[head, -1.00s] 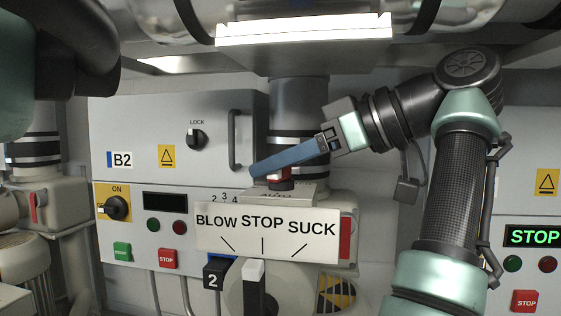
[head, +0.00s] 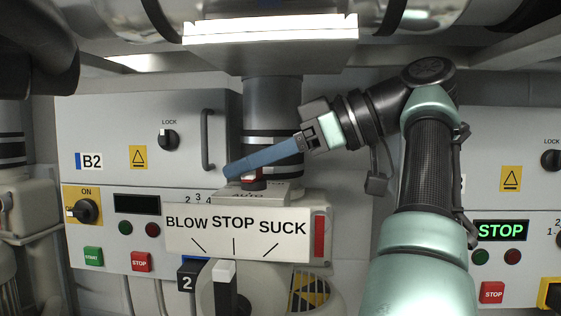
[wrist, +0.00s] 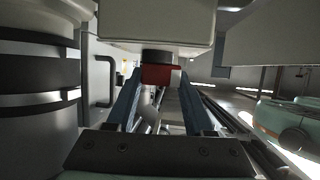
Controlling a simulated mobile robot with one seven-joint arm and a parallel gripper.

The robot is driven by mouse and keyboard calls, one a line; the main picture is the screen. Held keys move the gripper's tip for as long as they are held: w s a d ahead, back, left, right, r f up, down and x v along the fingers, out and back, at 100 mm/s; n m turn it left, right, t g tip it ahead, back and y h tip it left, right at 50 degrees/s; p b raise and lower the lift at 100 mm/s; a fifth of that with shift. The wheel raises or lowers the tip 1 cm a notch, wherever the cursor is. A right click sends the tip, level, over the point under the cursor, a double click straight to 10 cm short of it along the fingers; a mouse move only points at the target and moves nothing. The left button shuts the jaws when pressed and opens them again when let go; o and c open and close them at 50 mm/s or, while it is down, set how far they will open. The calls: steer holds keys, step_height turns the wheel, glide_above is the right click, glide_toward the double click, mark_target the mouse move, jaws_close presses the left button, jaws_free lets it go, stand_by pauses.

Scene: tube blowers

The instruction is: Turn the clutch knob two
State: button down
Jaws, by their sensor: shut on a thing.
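A small red and black knob (head: 254,179) sits on a grey plate whose printed label, partly covered, seems to read AUTO, above the BLOW STOP SUCK sign (head: 236,232). I take it for the clutch knob, since a black tag with a 2 (head: 192,274) hangs below the sign. My gripper (head: 232,171) reaches in from the right with its long blue fingers, which are shut on the knob. In the wrist view the red part (wrist: 157,75) is between the two fingers, under a pale housing. The knob's far side and full label are hidden.
A grey B2 cabinet (head: 90,125) with a handle (head: 206,140) and lock knob (head: 168,139) stands behind. A white-tipped lever (head: 224,270) stands below the sign. Another panel (head: 510,200) reading STOP stands right.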

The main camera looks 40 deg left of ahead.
steer(key=shift+c, duration=1.4)
jaws_free()
steer(key=shift+a, duration=0.1)
steer(key=shift+m+t, duration=0.4)
steer(key=shift+t, duration=0.1)
